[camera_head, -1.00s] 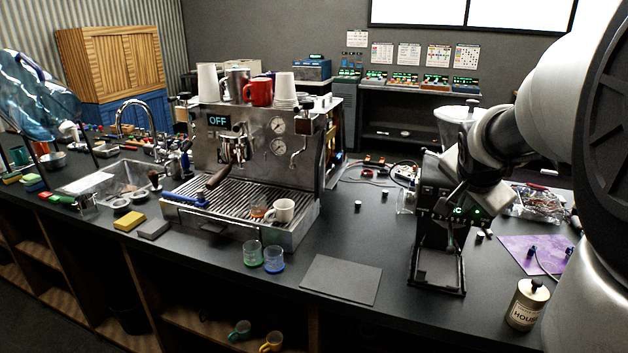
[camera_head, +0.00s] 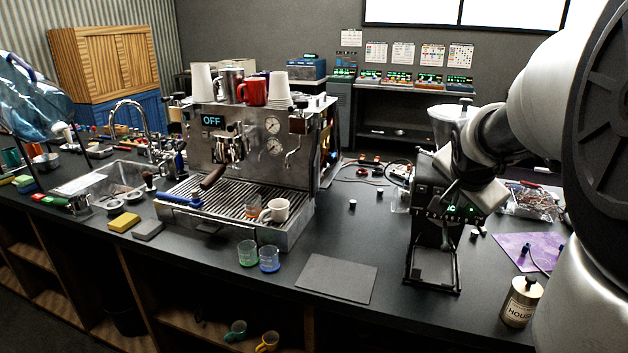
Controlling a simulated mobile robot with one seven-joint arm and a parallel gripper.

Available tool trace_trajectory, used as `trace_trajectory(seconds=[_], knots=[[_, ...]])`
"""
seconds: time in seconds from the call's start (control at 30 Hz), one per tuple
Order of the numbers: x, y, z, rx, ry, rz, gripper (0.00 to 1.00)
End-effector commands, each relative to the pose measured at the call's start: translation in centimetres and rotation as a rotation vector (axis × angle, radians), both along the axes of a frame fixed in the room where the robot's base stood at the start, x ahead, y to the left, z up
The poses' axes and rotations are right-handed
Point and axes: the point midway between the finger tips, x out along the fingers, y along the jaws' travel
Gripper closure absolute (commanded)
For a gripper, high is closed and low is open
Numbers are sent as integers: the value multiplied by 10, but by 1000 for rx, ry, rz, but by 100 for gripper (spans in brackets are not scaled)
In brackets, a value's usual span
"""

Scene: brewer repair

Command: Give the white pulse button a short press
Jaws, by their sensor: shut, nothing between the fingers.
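The black grinder (camera_head: 422,222) stands on the counter at the right, with a clear hopper (camera_head: 447,122) on top and an open fork and base below. Small green lights show on its front panel. My arm reaches in from the right, and my gripper (camera_head: 450,206) is at the grinder's front panel, jaws shut and empty. Whether it touches the panel I cannot tell. I cannot make out the white pulse button; the gripper covers part of the panel.
A steel espresso machine (camera_head: 262,150) reading OFF stands to the left. A canister labelled HOUSE (camera_head: 520,303) and a purple cloth (camera_head: 531,250) are at the right. Small dark knobs lie on the counter.

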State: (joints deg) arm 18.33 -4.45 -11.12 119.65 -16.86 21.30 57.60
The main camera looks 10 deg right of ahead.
Motion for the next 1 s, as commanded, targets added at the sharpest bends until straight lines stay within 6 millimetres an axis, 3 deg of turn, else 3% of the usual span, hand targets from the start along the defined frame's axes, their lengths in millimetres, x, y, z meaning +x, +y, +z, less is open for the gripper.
trace_trajectory(seconds=[1.0], knots=[[7,-4,-1,1,1,0,100]])
